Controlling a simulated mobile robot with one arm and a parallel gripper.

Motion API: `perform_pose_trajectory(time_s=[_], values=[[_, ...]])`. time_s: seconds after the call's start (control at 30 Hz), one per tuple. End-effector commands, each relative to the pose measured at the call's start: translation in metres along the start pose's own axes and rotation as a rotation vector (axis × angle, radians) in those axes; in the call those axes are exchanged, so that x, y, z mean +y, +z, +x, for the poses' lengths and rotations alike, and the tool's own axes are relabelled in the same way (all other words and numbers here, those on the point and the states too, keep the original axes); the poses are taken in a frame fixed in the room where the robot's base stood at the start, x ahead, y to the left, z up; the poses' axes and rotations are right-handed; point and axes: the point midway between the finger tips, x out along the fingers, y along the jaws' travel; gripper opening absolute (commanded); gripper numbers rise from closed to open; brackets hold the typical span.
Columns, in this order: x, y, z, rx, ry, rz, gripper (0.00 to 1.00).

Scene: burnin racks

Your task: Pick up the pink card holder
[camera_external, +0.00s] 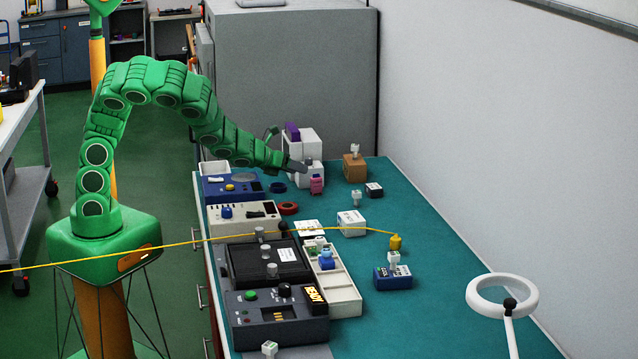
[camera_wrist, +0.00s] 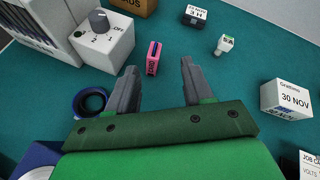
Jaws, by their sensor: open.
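The pink card holder (camera_external: 316,185) stands on the teal bench top, in front of a white box, in the external view. In the wrist view the pink card holder (camera_wrist: 153,58) stands just beyond my fingertips, nearer the left finger. My gripper (camera_wrist: 160,75) is open and empty, with its two grey fingers spread apart. In the external view my gripper (camera_external: 300,166) is at the end of the green arm, just above and left of the holder. No contact with the holder shows.
A white box with a grey knob (camera_wrist: 104,42) stands close left of the holder. A blue tape roll (camera_wrist: 90,102) lies left of my fingers. A white dated box (camera_wrist: 287,98) is at right. A small white-green part (camera_wrist: 224,45) and a dark block (camera_wrist: 194,16) lie beyond. Bench between is clear.

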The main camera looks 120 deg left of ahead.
Motion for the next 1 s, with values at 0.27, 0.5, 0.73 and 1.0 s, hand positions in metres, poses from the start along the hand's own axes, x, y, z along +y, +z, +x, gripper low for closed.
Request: perform_pose_trajectory(time_s=[0.27, 0.5, 0.73, 1.0], values=[[0.023, -0.004, 0.037, -0.061, -0.093, 0.313, 0.51], [0.025, -0.006, 0.047, -0.075, -0.116, 0.378, 0.51], [0.023, -0.006, 0.064, -0.073, -0.114, 0.374, 0.51], [0.017, -0.007, 0.082, -0.075, -0.117, 0.373, 0.51]])
